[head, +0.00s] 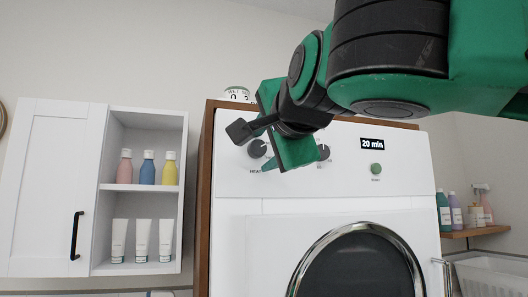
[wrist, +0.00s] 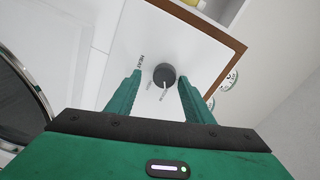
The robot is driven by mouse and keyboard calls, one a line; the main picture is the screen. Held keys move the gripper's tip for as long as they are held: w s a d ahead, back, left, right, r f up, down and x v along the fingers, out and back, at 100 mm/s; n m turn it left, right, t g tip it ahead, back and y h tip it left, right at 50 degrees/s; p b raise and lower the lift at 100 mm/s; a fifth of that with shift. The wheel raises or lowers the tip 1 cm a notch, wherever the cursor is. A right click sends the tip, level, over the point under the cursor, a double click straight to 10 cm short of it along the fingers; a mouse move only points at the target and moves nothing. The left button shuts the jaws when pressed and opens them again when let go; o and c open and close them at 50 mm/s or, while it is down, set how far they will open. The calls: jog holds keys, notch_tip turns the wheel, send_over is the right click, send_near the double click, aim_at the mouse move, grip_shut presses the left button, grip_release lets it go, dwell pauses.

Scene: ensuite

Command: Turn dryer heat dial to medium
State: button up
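The dryer (head: 230,190) is a white front-loader with a dark round door. Its heat dial (head: 257,148) is a dark knob at the left of the panel, with a HEAT label below it, partly cut off by my gripper. My gripper (wrist: 160,80) is open and faces the panel. In the head view my gripper (head: 243,132) is just above and in front of the dial.
A second dark dial (head: 324,152), a green button (head: 376,169) and a "20 min" display (head: 372,144) are farther right on the panel. A white cabinet (head: 50,185) with bottles stands left.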

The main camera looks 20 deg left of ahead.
jog(key=shift+s+a+r, duration=0.1)
jog(key=shift+s+r, duration=0.05)
jog(key=shift+s, duration=0.05)
jog(key=shift+s, duration=0.2)
jog(key=v, duration=1)
jog(key=shift+d, duration=0.3)
